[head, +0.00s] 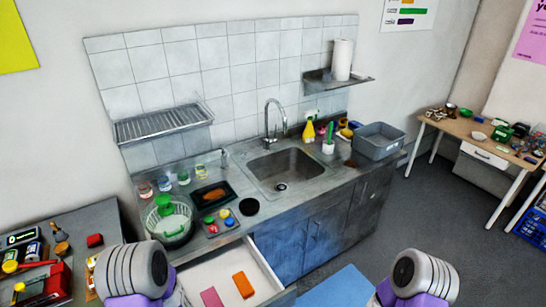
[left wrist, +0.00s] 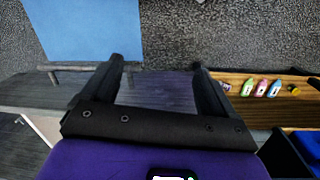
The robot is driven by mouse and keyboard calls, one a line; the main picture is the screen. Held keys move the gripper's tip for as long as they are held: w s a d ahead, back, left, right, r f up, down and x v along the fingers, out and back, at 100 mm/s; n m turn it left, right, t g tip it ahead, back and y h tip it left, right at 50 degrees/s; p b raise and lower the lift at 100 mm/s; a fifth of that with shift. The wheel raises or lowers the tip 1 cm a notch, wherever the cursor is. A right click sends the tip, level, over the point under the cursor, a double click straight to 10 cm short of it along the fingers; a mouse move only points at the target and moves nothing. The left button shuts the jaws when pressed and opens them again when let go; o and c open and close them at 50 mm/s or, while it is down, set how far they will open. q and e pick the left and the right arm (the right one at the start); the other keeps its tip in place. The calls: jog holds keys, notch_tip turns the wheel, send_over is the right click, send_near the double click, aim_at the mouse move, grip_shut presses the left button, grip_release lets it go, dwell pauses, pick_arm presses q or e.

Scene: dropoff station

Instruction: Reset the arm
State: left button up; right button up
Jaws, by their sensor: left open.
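In the head view only the purple and grey links of my two arms show at the bottom edge, the left arm (head: 135,270) low left of centre and the right arm (head: 425,275) to the right. Both hands are out of that picture. In the left wrist view my left gripper (left wrist: 157,68) shows two dark fingers spread wide apart, with nothing between them. A dark grey surface shows behind the gap. My right gripper is in neither view.
An open drawer (head: 215,275) holding an orange and a pink item lies beside my left arm. The counter has a sink (head: 285,168), a dish basket (head: 170,225) and a grey tub (head: 378,140). In the wrist view, a blue mat (left wrist: 85,28) and a wooden shelf with bottles (left wrist: 262,88) show.

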pick_arm(q)
jog(key=s+d+f+m+h, duration=0.1)
jog(key=s+d+f+h, duration=0.25)
jog(key=d, duration=0.45)
notch_tip(320, 180, down, 10)
jog(key=b, duration=1)
jog(key=shift+s+r+t+y, duration=0.25)
jog(key=shift+t+y, duration=0.1)
jog(key=shift+t, duration=0.05)
jog(key=shift+r, duration=0.1)
